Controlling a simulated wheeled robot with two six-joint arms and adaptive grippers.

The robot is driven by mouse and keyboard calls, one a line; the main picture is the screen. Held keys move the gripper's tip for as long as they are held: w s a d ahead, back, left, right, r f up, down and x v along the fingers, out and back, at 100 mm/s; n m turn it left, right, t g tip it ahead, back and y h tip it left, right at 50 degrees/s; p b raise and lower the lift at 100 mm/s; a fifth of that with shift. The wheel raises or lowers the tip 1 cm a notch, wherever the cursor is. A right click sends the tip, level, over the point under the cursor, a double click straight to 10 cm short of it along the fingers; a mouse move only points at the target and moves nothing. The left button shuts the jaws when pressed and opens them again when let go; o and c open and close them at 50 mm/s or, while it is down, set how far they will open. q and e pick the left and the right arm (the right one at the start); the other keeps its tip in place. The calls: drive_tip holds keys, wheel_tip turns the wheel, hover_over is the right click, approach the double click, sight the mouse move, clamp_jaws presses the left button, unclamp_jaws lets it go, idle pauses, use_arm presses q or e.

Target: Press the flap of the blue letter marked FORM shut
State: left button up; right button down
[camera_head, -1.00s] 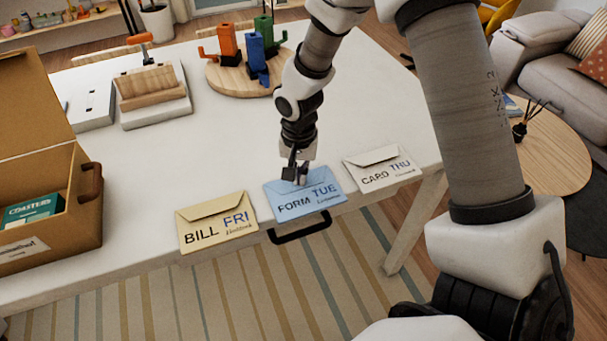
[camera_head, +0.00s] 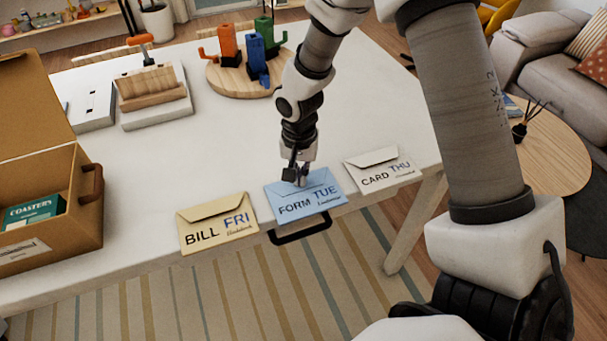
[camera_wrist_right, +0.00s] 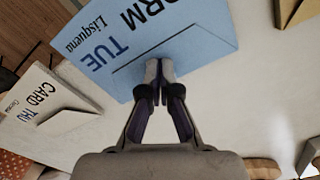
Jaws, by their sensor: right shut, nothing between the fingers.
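The blue letter (camera_head: 284,206) marked FORM TUE lies flat near the table's front edge, between the other two letters. My right gripper (camera_head: 297,182) is shut and empty, pointing down, with its fingertips at the letter's flap. The right wrist view shows the closed fingertips (camera_wrist_right: 159,66) over the flap edge of the blue letter (camera_wrist_right: 130,30). A flap line runs across the letter there; the fingers hide part of it. I cannot tell how firmly they touch or whether the flap lies fully flat. My left gripper is not in view.
The yellow BILL letter (camera_head: 218,228) lies left of the blue one, the white CARD letter (camera_head: 383,176) right. A brown case (camera_head: 92,235) stands at the left. Several coloured blocks stand on a round wooden board (camera_head: 222,82) at the back. The table middle (camera_head: 215,150) is clear.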

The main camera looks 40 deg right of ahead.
wheel_tip(320, 180, up, 8)
drive_tip(key=p, duration=0.6)
drive_tip(key=shift+f, duration=0.15)
drive_tip(key=shift+w, duration=0.15)
